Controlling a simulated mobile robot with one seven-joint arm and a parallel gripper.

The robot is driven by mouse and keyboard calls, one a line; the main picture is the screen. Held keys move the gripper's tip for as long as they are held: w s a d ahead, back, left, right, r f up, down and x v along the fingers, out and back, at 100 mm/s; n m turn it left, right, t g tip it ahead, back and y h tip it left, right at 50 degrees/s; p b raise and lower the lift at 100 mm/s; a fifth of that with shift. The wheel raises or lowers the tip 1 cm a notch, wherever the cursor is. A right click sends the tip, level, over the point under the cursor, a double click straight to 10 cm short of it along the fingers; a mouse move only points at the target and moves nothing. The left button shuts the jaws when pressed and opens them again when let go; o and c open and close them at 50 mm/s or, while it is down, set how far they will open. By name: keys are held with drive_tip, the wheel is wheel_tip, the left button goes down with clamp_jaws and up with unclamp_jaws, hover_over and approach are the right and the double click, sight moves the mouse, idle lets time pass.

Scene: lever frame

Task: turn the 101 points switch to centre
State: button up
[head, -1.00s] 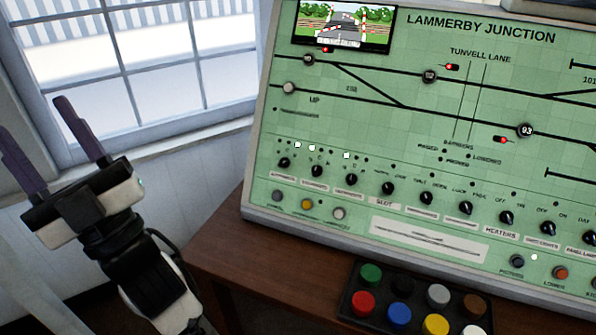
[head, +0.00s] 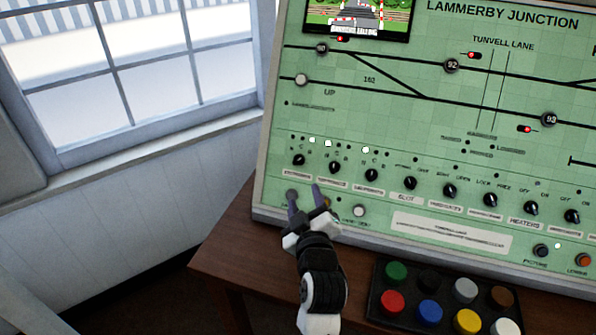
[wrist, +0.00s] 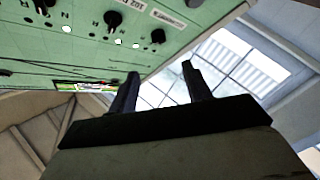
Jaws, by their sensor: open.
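The panel's lower left has a row of black rotary knobs, the first three with letters and small lamps above them. The leftmost knob (head: 299,160), second knob (head: 334,167) and third knob (head: 372,175) have labels too small to read, so I cannot tell which is the 101 points switch. A white lamp is lit up and right of the leftmost knob. My gripper (head: 305,193) is open and empty, its fingers pointing up below the first two knobs in the picture. In the wrist view, knobs (wrist: 158,36) show beyond the open fingers (wrist: 160,72).
The green panel (head: 430,130) slopes above a brown desk. Small round buttons, one grey-white (head: 359,211), sit beside my gripper. A black box of coloured buttons (head: 378,312) stands on the desk at the lower right. A window (head: 140,80) is at the left.

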sight(297, 161)
drive_tip(key=b, duration=0.2)
drive_tip(key=w+b, duration=0.1)
drive_tip(key=b, duration=0.2)
drive_tip(key=shift+w+a+f, duration=0.15)
drive_tip(key=shift+w+f, duration=0.1)
drive_tip(key=b, duration=0.2)
drive_tip(key=shift+w+b, duration=0.15)
drive_tip(key=shift+b, duration=0.15)
drive_tip(key=w, duration=0.3)
drive_tip(key=w+p, duration=0.1)
drive_tip(key=w, duration=0.3)
drive_tip(key=w+a+p, duration=0.1)
drive_tip(key=w, duration=0.3)
drive_tip(key=shift+a+r, duration=0.1)
drive_tip(key=shift+r, duration=0.2)
drive_tip(key=c, duration=1)
